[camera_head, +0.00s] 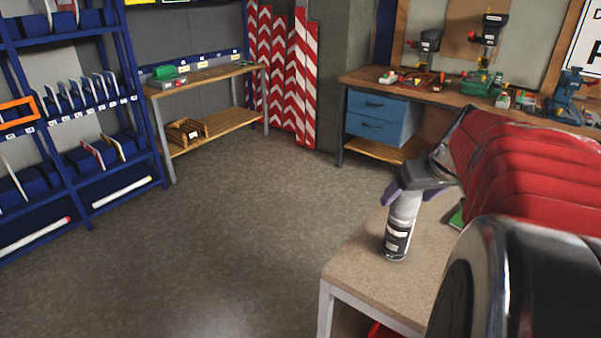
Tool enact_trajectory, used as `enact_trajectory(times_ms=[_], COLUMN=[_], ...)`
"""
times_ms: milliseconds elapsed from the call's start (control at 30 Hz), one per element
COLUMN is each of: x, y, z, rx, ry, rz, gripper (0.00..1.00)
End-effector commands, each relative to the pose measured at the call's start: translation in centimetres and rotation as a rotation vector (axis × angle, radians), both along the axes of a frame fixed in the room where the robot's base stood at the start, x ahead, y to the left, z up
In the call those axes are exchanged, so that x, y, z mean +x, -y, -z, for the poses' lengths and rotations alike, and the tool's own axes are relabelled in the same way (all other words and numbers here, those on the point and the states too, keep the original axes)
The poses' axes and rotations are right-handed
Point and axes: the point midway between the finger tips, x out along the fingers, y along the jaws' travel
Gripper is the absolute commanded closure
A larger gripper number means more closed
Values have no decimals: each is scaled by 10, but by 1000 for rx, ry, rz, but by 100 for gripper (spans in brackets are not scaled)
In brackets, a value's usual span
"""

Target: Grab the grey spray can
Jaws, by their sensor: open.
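A spray can (398,238) with a light grey upper part and a dark label stands upright near the left edge of a small table (365,275). My gripper (404,196) is open at the top of the can, with purple fingers showing to its left and right. The can's top is hidden by my gripper. I cannot tell whether the fingers touch the can. My red-sleeved arm reaches in from the right and covers much of the table.
A green item (456,217) lies partly hidden beside my arm on the table. A workbench (360,78) with blue drawers (378,117) stands behind. Blue shelving (75,110) is at the left. The middle floor is clear.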

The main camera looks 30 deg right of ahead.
Motion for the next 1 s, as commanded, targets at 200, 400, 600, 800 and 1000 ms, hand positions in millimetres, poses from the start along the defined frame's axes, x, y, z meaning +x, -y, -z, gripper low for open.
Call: enact_trajectory(times_ms=[200,400,600,800,1000], x=[0,7,20,26,26], y=[0,0,3,5,5], z=[0,12,36,44,44], rx=[1,2,3,0,0], ry=[0,0,-1,0,0], rz=[1,-1,1,1,2], gripper=[27,27,27,27,27])
